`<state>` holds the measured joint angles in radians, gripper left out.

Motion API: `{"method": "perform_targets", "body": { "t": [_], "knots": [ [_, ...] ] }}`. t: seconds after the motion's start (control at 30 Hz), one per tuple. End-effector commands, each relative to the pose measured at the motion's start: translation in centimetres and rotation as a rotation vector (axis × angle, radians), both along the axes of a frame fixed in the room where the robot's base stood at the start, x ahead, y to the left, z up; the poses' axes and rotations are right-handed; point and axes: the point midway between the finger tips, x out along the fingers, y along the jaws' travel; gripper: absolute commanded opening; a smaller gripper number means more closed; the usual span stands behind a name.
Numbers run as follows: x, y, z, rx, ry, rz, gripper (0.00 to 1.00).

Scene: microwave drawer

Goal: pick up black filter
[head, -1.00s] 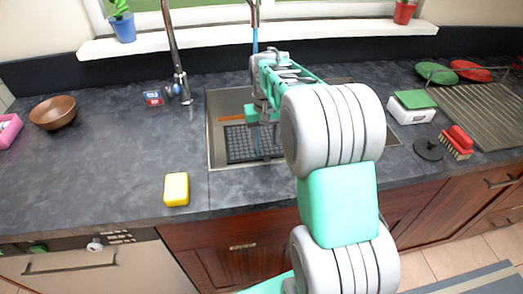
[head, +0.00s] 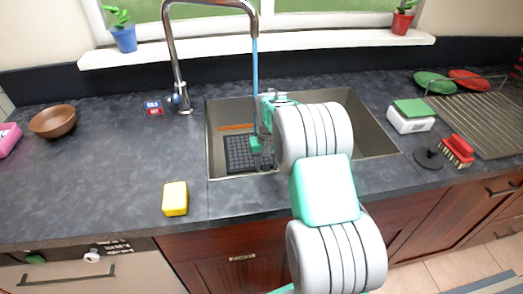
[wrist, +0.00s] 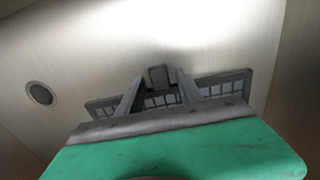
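The black filter (head: 240,152) is a flat dark grid with square openings, lying in the left part of the sink. In the wrist view the filter (wrist: 232,84) lies beyond my gripper, and a small dark upright tab (wrist: 157,77) shows between the fingers. My gripper (head: 263,164) is low in the sink at the filter's right side. In the wrist view my gripper's fingers (wrist: 159,84) stand apart, open, one on each side of the tab. I cannot tell whether they touch it. My green gripper body hides part of the filter.
The metal sink (head: 375,135) has walls close around my gripper. A tap (head: 172,60) arches over it, with a blue stream (head: 255,75) falling behind my arm. An orange strip (head: 235,127) lies in the sink. A yellow sponge (head: 175,198) sits on the counter to the left.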

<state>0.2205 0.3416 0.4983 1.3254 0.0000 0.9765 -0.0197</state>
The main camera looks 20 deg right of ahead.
Motion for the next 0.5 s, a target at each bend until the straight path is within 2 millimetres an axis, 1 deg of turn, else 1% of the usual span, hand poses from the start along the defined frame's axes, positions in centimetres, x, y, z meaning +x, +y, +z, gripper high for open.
{"method": "perform_targets", "body": {
  "t": [0.03,0.07,0.5],
  "knots": [
    [0.00,0.00,0.02,0.000,0.000,0.000,0.38],
    [0.00,0.00,0.02,0.000,0.000,0.000,0.35],
    [0.00,0.01,0.05,0.000,0.000,0.000,0.00]
  ]
}}
